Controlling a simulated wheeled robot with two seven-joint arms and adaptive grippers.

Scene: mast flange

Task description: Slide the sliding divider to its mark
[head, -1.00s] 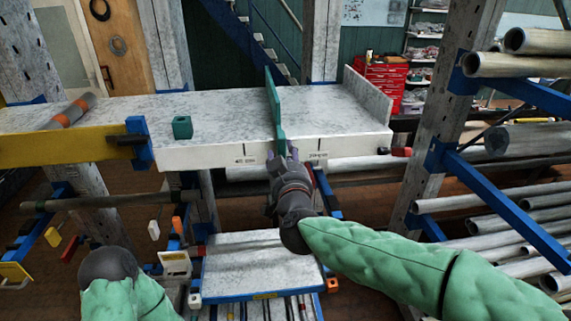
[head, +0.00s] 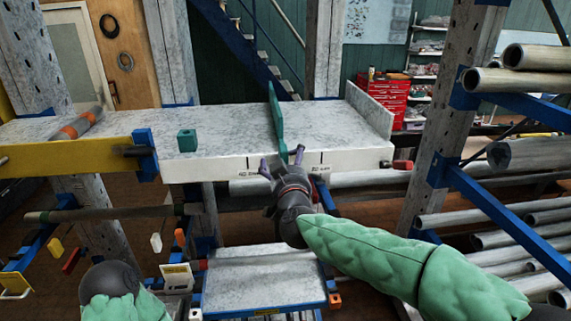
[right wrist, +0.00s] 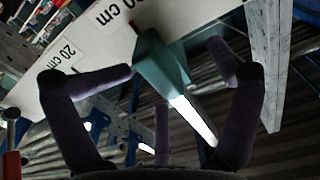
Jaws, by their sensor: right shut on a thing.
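The sliding divider (head: 277,120) is a thin upright teal plate standing across the grey shelf (head: 225,137), right of its middle. Its front end is between two dark marks on the white front edge, each with a small label. In the right wrist view the divider's end (right wrist: 163,68) is between the fingers (right wrist: 172,60). A label there reads 20 cm; another, partly cut off, is by the divider. Of my left arm only a sleeve and dark joint show; its gripper is out of view.
A small teal block (head: 187,141) stands on the shelf left of the divider. A grey end wall (head: 370,108) closes the shelf's right end. A steel upright (head: 443,130) and pipe racks (head: 520,155) stand at the right. The shelf top beside the divider is clear.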

